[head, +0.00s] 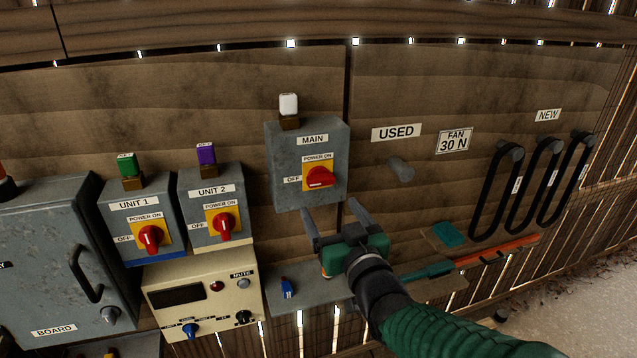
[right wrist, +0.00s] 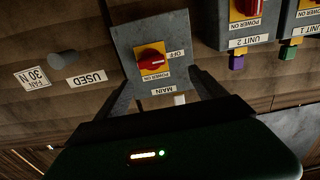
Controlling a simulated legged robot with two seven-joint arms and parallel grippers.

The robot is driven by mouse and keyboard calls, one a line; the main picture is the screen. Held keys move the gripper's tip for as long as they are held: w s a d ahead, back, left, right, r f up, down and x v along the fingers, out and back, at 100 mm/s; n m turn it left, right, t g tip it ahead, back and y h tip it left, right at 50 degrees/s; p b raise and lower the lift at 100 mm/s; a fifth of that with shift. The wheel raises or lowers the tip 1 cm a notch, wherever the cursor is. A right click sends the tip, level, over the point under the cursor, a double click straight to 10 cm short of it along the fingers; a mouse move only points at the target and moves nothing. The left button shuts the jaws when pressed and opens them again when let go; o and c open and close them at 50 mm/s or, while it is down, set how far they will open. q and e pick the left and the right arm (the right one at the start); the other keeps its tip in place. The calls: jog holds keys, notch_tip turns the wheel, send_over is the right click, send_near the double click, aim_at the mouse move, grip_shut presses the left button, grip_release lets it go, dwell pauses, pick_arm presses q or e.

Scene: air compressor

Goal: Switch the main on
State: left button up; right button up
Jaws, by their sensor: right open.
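The grey MAIN box (head: 285,165) is on the wooden wall at the middle of the head view. It has a red rotary knob (head: 320,177) on a yellow plate, with POWER ON above and OFF at the left. The knob's handle lies roughly horizontal, with its white mark toward OFF in the right wrist view (right wrist: 152,59). A white lamp (head: 288,104) sits on top of the box. My right gripper (head: 331,208) is open and empty, just below and in front of the box, apart from the knob. My left gripper is not in view.
UNIT 1 (head: 133,205) and UNIT 2 (head: 211,191) boxes with red knobs stand left of MAIN. A beige panel (head: 205,270) is below them. A peg (head: 400,168) and several hanging belts (head: 495,190) are on the right. A shelf (head: 310,293) with tools runs below.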

aim_at(319, 185)
jog(key=w, duration=0.6)
jog(key=shift+a+f+p, duration=0.2)
jog(key=shift+f+p, duration=0.15)
jog(key=shift+p, duration=0.05)
jog(key=w, duration=0.3)
jog(key=shift+d+r+p, duration=0.1)
jog(key=shift+d+p, duration=0.2)
jog(key=shift+p, duration=0.05)
jog(key=shift+w+r, duration=0.1)
jog(key=shift+w, duration=0.15)
jog(key=shift+w+a, duration=0.3)
jog(key=shift+a, duration=0.2)
jog(key=shift+w+a, duration=0.1)
jog(key=shift+a, duration=0.55)
jog(key=shift+c, duration=1.1)
jog(key=shift+d, duration=0.55)
jog(key=c, duration=1.1)
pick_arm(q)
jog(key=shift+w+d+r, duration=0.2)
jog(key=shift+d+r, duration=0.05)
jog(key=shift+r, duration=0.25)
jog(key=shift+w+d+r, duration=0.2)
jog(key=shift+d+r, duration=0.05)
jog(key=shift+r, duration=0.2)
pick_arm(e)
jog(key=shift+a, duration=0.2)
jog(key=shift+c, duration=0.2)
